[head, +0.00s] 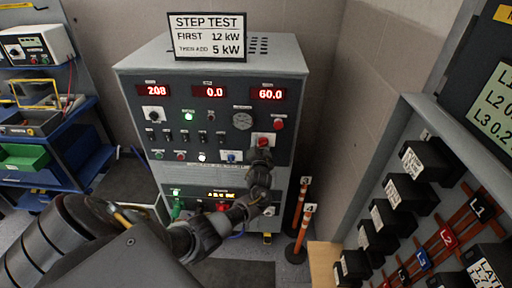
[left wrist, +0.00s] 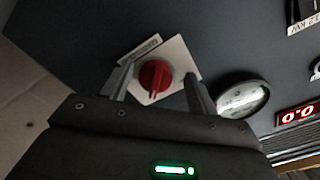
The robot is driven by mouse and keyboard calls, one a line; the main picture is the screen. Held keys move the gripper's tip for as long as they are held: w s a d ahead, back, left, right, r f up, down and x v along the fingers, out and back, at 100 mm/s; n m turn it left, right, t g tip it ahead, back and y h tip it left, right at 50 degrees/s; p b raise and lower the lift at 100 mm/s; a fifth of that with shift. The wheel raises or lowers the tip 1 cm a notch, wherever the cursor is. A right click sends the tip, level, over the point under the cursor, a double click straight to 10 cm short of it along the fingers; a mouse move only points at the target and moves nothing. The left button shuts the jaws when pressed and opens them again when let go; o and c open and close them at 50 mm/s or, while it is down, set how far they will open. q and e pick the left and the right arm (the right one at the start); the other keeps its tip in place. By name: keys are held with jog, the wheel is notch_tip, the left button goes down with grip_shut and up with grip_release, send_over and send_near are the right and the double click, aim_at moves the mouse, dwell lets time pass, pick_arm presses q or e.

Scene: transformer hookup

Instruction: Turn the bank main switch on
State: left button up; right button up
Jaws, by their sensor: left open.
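A red rotary switch (head: 262,141) sits on a pale plate on the right part of the dark cabinet panel (head: 190,118). It also shows in the left wrist view (left wrist: 154,77), where its small label is too blurred to read. My left gripper (head: 261,151) is in front of this switch and partly covers it in the head view. In the left wrist view its two fingers (left wrist: 158,88) are open, one on each side of the red knob. The knob lies between them, with a gap on both sides; I cannot tell how deep the fingertips reach. My right gripper is out of view.
A red button (head: 278,124) and a round gauge (head: 242,121) are close to the switch. Displays (head: 214,91) read 208, 0.0 and 60.0. Orange posts (head: 303,230) stand right of the cabinet. A blue shelf (head: 75,160) is at left; a terminal panel (head: 420,200) is at right.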

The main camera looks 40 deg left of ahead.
pick_arm(q)
jog(key=shift+d, duration=0.3)
jog(key=v, duration=1)
jog(key=shift+s+b, duration=0.3)
